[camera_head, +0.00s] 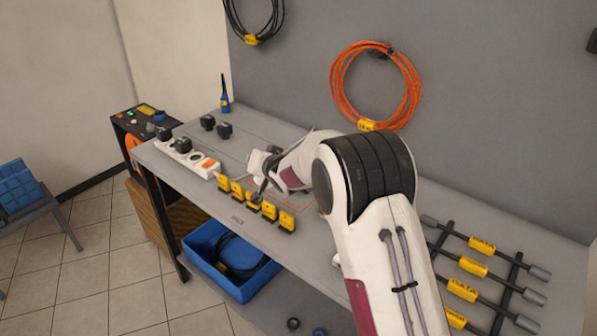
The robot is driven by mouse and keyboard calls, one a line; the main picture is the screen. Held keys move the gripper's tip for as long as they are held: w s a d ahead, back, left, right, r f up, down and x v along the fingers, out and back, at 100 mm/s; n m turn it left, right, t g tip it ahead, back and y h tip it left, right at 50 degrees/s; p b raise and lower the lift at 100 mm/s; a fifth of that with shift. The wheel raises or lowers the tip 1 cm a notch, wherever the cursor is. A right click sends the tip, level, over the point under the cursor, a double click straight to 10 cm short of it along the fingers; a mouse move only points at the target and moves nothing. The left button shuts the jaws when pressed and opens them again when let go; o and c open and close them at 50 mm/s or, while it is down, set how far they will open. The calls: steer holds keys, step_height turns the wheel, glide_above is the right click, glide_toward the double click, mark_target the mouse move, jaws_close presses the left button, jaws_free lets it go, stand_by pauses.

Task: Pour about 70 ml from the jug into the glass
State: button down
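I see no jug and no glass in the head camera view. My white arm reaches from the lower right over the grey bench and hides part of it. My gripper (263,182) is small and dark at the arm's far end, low over the bench, behind the row of yellow tags. Its fingers are too small and too much covered to tell whether they are open or shut, or whether they hold anything.
A white power strip (190,157) with black plugs lies at the bench's left end. Several yellow tags (237,191) stand along the front edge. A cable rack (480,270) lies at right. A blue bin (215,275) sits below. An orange cable coil (334,85) hangs behind.

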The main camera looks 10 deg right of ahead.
steer(key=shift+w+d+r+m+p, duration=0.1)
steer(key=shift+d+r+m+p, duration=0.2)
steer(key=shift+d+r+p, duration=0.15)
steer(key=shift+w+d+m+y+p, duration=0.15)
steer(key=shift+d+m+y+p, duration=0.1)
steer(key=shift+m+y+p, duration=0.3)
steer(key=shift+w+d+r+m+y+p, duration=0.15)
steer(key=shift+d+r+m+y+p, duration=0.3)
steer(key=shift+p, duration=0.3)
steer(key=shift+r, duration=0.1)
steer(key=shift+w+d+r+y+p, duration=0.1)
steer(key=shift+d+r+y+p, duration=0.25)
steer(key=shift+p, duration=0.75)
steer(key=shift+w+d+r+m+y, duration=0.1)
steer(key=shift+d+r+m+y, duration=0.15)
steer(key=shift+d+r+m, duration=0.25)
steer(key=shift+w+d+r+m, duration=0.2)
steer(key=shift+d+m, duration=0.2)
steer(key=shift+d, duration=0.2)
